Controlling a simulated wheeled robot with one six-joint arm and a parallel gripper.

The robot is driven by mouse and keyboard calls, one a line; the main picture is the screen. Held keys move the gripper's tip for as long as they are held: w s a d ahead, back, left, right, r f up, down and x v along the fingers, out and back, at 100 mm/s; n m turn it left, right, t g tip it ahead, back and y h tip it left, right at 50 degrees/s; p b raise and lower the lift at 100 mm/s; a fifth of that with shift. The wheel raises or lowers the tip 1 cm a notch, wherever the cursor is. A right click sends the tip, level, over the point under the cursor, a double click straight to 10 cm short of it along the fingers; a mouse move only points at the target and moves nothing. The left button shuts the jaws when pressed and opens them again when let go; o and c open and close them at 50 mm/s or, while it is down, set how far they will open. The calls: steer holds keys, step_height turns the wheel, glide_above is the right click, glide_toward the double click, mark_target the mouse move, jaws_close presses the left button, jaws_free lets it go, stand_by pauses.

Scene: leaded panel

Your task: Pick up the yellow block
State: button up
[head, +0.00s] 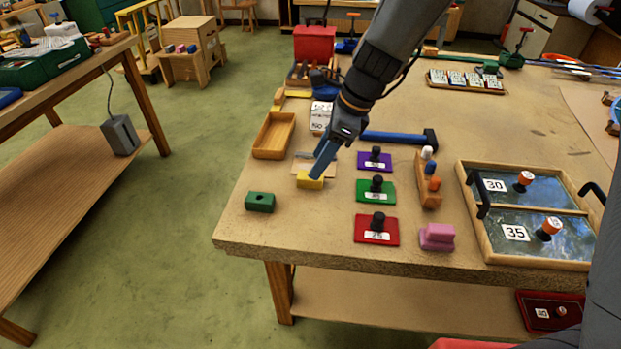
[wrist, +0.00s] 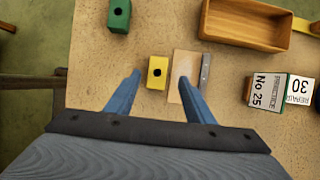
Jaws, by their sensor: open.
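The yellow block (head: 310,181) lies on the workbench near its left edge, just below my gripper in the head view. In the wrist view the yellow block (wrist: 157,72) shows a dark round hole in its top face. My gripper (wrist: 160,78) is open, with its two blue fingers apart and the block in the gap between them, nearer the left finger. In the head view my gripper (head: 318,172) hides part of the block's surroundings. I cannot tell exactly how high the fingertips are above the bench. Nothing is held.
A green block (head: 260,202) stands left of the yellow one. A flat light piece (wrist: 186,76) lies close at its right in the wrist view. A wooden tray (head: 254,152) sits behind. Purple, green and red knobbed plates (head: 361,229) lie to the right.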

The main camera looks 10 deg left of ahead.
steer(key=x, duration=0.4)
steer(key=shift+s+p, duration=0.2)
steer(key=shift+p, duration=0.1)
steer(key=shift+d, duration=0.1)
steer(key=c, duration=1.1)
